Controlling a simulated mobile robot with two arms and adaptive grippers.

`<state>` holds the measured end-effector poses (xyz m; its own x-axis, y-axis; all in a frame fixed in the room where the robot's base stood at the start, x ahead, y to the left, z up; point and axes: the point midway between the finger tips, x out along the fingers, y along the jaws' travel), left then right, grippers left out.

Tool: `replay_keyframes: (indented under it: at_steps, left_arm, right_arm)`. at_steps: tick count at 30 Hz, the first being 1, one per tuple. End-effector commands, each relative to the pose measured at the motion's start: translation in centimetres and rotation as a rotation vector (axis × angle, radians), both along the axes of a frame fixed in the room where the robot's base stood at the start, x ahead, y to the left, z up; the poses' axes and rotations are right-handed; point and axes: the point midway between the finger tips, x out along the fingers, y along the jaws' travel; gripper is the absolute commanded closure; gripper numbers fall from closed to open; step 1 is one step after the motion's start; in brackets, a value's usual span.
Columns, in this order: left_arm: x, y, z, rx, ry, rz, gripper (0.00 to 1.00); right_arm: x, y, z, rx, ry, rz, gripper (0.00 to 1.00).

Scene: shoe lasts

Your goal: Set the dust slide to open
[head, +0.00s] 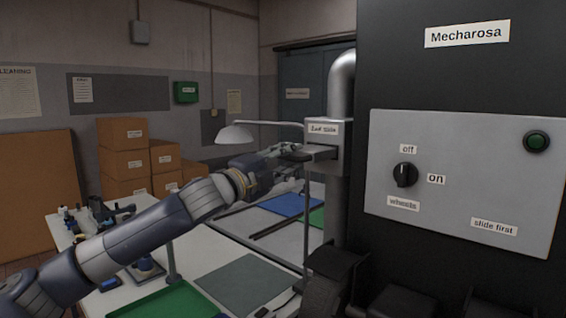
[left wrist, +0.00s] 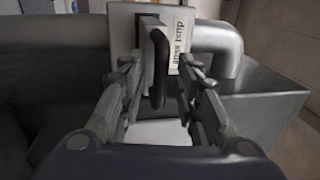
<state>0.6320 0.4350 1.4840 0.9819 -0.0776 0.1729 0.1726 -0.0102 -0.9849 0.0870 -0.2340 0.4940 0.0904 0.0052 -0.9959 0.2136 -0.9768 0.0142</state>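The dust slide is on a grey metal box (head: 341,132) labelled "dust slide", under a curved silver pipe on the left side of the black machine. Its black loop handle (left wrist: 159,68) shows in the left wrist view, in front of the pale housing and beside the label (left wrist: 178,42). My left gripper (left wrist: 162,88) is open, with one finger on each side of the handle and small gaps between. In the head view the left gripper (head: 291,154) reaches the front of the box, and the handle is hard to make out there. My right gripper is not in view.
The black machine's grey panel (head: 470,195) has a black wheels knob (head: 404,175), a green button (head: 536,141) and a "slide first" label. A lamp (head: 236,133) stands close behind my left arm. A white table (head: 205,258) with a green tray lies below the arm.

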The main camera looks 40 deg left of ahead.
Motion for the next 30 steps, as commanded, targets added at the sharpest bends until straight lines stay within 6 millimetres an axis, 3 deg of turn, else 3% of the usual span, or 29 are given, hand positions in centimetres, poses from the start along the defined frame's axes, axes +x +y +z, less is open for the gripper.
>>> replay_keyframes:
  at_steps: [20,30]
  left_arm:
    - [-4.8,0.4,-0.8,0.008,0.001,0.002,0.69]
    - [-8.1,0.7,-1.2,0.006,-0.004,0.002,0.69]
  right_arm:
    - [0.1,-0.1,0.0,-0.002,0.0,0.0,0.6]
    - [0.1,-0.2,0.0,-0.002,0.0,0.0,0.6]
